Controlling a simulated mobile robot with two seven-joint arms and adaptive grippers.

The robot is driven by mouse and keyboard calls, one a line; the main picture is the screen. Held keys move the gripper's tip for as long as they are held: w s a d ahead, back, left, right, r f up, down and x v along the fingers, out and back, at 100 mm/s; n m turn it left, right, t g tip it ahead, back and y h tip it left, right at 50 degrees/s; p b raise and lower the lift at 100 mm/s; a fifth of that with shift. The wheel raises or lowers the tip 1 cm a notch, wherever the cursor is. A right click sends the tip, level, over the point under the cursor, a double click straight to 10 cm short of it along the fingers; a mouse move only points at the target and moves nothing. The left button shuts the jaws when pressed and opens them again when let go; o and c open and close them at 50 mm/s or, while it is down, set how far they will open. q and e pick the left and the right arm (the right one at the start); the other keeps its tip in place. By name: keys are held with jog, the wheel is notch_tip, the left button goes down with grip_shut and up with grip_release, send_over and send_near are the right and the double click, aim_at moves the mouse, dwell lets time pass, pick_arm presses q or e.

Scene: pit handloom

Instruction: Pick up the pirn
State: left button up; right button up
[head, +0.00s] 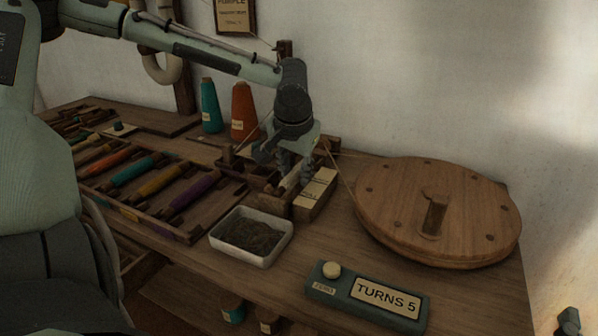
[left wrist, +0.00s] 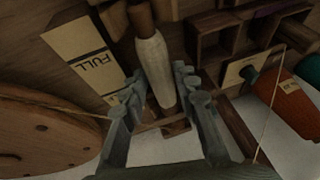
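The pirn (left wrist: 155,67) is a pale, thread-wound spindle with a brown wooden end, seen between the fingers in the left wrist view. In the head view the pirn (head: 291,181) shows partly behind the gripper, at the winder beside the "FULL" block. My left gripper (head: 294,170) points down over it. In the left wrist view the left gripper (left wrist: 160,80) is open, one finger on each side of the pirn; I cannot tell whether they touch it. A small dark part at the lower right corner looks like my right gripper (head: 569,322); its fingers are not clear.
A large wooden wheel (head: 437,205) stands right, with a cord running to the winder. A "TURNS 5" counter box (head: 367,291) and a white tray (head: 222,241) of dark material lie in front. A rack (head: 153,213) of coloured pirns is left. Teal (head: 211,107) and orange (head: 244,112) cones stand behind.

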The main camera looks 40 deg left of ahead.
pick_arm(q)
grip_shut()
